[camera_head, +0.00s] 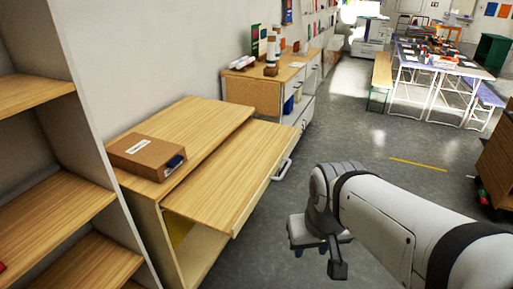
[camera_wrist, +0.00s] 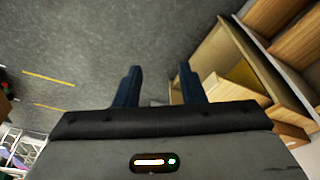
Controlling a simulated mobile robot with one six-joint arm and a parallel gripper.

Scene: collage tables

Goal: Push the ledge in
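The ledge (camera_head: 230,172) is a light wooden board sticking out from the front of a low wooden-topped cabinet (camera_head: 205,118) in the head view. The cabinet's open side shows at the right there; I cannot tell the ledge in that view.
A brown box (camera_head: 147,156) lies on the cabinet top. An open shelf unit (camera_head: 92,105) stands at the left. A second cabinet (camera_head: 255,95) with bottles stands beyond. A bench (camera_head: 381,72) and a work table stand farther back. The grey floor around my gripper is clear.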

